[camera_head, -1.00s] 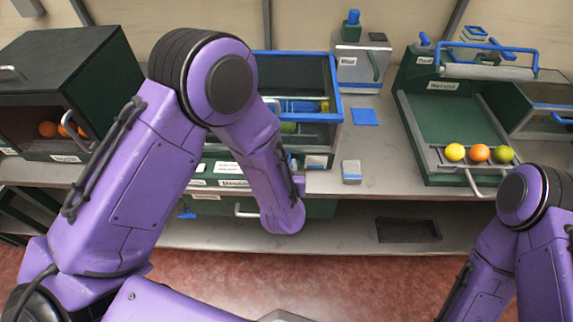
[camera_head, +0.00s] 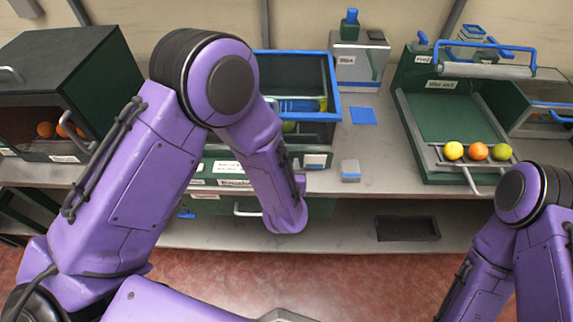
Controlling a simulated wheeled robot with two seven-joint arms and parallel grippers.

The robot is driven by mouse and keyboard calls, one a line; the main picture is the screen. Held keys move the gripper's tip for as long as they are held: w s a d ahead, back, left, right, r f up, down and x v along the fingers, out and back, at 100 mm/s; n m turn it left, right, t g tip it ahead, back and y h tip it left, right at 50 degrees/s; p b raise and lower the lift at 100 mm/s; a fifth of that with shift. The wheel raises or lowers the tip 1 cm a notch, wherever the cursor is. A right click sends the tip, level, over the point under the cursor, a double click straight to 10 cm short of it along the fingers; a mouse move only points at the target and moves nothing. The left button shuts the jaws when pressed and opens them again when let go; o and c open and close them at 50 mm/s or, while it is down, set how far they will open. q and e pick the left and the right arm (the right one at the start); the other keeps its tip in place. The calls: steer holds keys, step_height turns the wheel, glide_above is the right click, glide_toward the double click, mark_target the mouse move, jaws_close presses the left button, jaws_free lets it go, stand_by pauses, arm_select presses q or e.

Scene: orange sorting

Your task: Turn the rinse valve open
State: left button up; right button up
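No part in view can be surely told as the rinse valve, as the labels are too small to read. A blue-rimmed green tank (camera_head: 337,100) stands at the back middle with something blue and yellowish inside, and my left arm covers its left part. Neither gripper's fingers are in view.
A dark green cabinet (camera_head: 110,90) with oranges inside stands left. A green sloped tray (camera_head: 409,120) at the right holds a yellow, an orange and a green fruit in a row. A blue square (camera_head: 363,116) and small grey block (camera_head: 350,169) lie on the counter (camera_head: 370,183).

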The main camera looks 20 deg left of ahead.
arm_select(q)
steer(key=b+v, duration=0.1)
steer(key=v, duration=0.9)
steer(key=shift+s, duration=0.15)
